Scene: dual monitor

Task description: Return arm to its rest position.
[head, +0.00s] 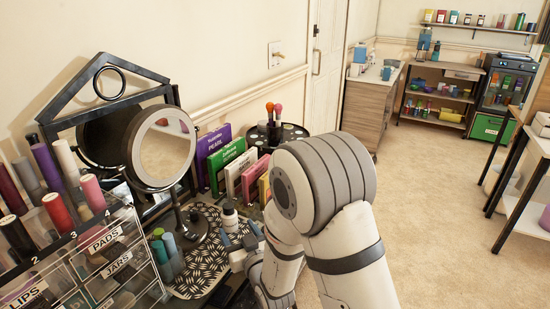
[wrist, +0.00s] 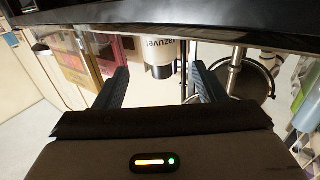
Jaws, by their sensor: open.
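My arm (head: 345,240) reaches from the right over the vanity table in the head view. My gripper (head: 240,240) is low over the patterned tray (head: 196,279), partly hidden by my own arm.
A round mirror (head: 163,153) stands left of the gripper. A clear drawer organizer (head: 98,262) with bottles fills the left. Colored boxes (head: 222,160) and a round brush holder (head: 293,131) stand behind. Open carpet (head: 440,200) lies to the right, with shelving (head: 436,101) far back.

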